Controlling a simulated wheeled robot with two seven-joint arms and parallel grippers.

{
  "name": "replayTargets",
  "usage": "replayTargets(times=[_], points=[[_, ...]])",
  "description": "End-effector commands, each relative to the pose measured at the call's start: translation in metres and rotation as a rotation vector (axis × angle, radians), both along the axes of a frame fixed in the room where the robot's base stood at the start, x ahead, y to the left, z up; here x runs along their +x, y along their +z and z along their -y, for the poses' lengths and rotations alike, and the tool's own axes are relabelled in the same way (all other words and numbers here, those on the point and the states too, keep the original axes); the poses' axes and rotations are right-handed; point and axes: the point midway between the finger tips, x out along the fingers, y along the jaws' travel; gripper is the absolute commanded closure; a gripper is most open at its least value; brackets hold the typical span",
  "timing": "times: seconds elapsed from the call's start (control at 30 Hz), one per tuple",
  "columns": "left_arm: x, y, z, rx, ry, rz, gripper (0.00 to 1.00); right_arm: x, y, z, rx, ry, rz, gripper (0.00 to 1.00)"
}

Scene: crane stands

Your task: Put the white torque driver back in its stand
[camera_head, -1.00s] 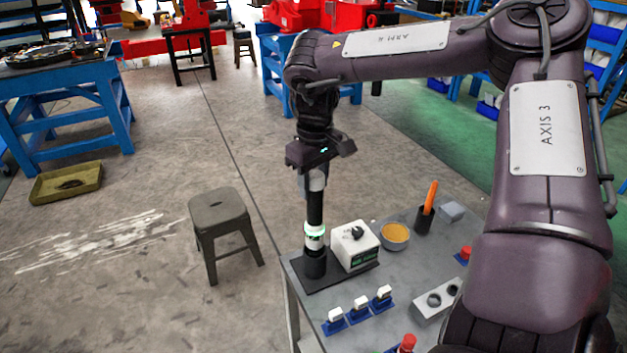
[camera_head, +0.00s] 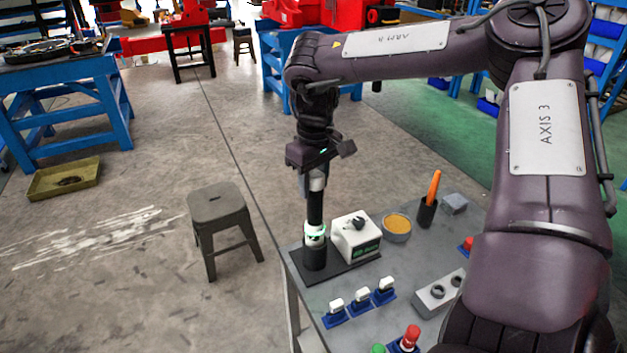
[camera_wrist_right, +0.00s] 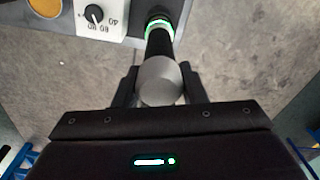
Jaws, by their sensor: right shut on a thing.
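The torque driver (camera_head: 315,207) is a black and white upright tool with a glowing green ring near its lower end. My right gripper (camera_head: 316,172) is shut on its upper end from above. The driver's lower end is at the black cylindrical stand (camera_head: 315,254), which sits on a dark base plate at the table's left corner. The tip is hidden, so I cannot tell how deep it sits. In the right wrist view, the driver's round grey top (camera_wrist_right: 160,82) is between the two fingers. My left gripper does not show.
A white box with a black knob (camera_head: 356,237) stands right beside the stand on the same plate. A bowl of orange-brown stuff (camera_head: 397,226), a holder with an orange tool (camera_head: 428,207) and several blue-based switches (camera_head: 361,302) are on the grey table. A stool (camera_head: 222,222) stands to the left.

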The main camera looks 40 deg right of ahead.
Motion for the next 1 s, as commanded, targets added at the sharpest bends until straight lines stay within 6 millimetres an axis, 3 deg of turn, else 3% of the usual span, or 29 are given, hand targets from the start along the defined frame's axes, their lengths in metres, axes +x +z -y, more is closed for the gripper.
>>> replayTargets(times=[0.5,0.53,0.6,0.7,1.0], points=[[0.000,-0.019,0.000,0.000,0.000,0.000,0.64,0.001,-0.018,0.000,0.000,0.000,0.004,1.00],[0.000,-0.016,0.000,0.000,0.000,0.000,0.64,0.001,-0.016,0.000,0.000,0.000,0.004,0.58],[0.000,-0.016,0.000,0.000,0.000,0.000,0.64,0.001,-0.016,0.000,0.000,0.000,0.004,0.49],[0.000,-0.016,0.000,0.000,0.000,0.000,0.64,0.001,-0.016,0.000,0.000,0.000,0.003,0.37],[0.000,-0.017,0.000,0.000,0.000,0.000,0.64,-0.001,-0.019,0.000,0.000,0.000,-0.003,0.37]])
